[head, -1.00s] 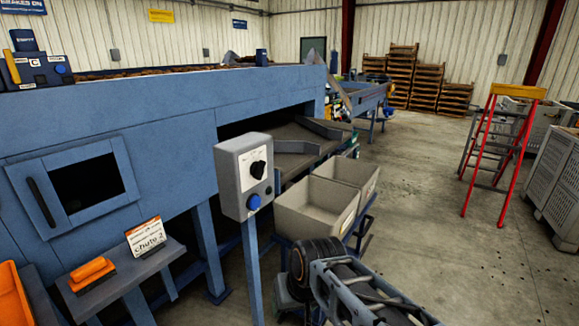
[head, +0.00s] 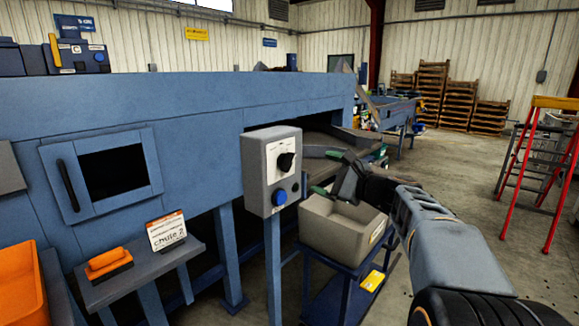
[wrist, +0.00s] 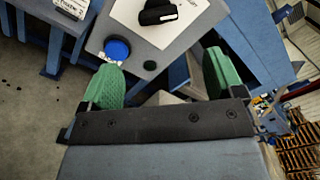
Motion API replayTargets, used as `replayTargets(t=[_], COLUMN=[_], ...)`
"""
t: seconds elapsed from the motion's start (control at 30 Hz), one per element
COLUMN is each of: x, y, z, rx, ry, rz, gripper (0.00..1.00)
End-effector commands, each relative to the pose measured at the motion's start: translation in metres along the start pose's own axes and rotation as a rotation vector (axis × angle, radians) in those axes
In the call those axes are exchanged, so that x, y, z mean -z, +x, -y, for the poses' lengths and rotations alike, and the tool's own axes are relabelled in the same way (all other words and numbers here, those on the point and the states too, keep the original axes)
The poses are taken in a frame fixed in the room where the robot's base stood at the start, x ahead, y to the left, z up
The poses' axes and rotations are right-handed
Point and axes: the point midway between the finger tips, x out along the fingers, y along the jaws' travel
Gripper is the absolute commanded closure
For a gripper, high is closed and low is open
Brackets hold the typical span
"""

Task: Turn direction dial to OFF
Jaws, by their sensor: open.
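The direction dial is a black knob (head: 286,161) on a white plate on the grey control box (head: 256,175), which stands on a blue post. In the wrist view the black knob (wrist: 158,12) is at the top, partly cut off by the frame edge. I cannot read its setting. My gripper (head: 326,176) is open and empty, just right of the box and apart from the knob. In the wrist view its green fingertips (wrist: 163,82) are spread below the knob.
A blue button (head: 279,197) sits below the knob on the same box, with a small dark one (head: 295,187) beside it. A beige bin (head: 338,228) stands on a blue cart behind my gripper. A shelf (head: 150,262) with an orange-handled brush (head: 109,263) juts out at left.

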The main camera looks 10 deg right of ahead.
Motion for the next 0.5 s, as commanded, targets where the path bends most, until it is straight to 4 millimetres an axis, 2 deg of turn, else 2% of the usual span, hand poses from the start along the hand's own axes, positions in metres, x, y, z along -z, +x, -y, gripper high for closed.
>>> replayTargets(t=[0.2, 0.5], x=[-0.002, -0.002], y=[0.045, 0.095], z=[-0.001, -0.002], rx=[-0.006, -0.005], ry=[0.001, 0.0], rz=[0.004, 0.001], gripper=[0.13, 0.13])
